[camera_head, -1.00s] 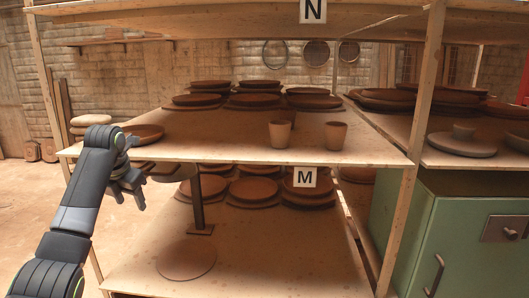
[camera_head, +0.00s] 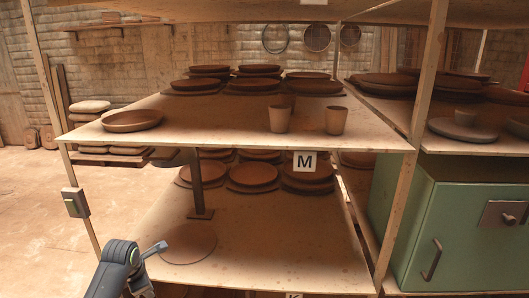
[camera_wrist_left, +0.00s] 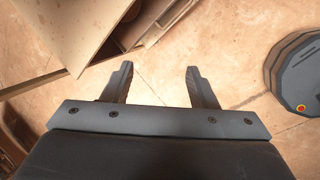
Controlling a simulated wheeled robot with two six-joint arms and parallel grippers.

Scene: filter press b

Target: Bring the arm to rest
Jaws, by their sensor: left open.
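My left arm shows at the bottom left of the head view, in front of the lower shelf's left corner. Its gripper (camera_head: 148,265) is partly cut off by the frame's lower edge. In the left wrist view the two fingers (camera_wrist_left: 158,75) stand apart, with only floor visible between them. The gripper is open and empty. My right gripper is in neither view.
The lower shelf (camera_head: 270,245) holds more plates and a round disc (camera_head: 188,243). A green cabinet (camera_head: 450,230) stands right. Floor is open at left.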

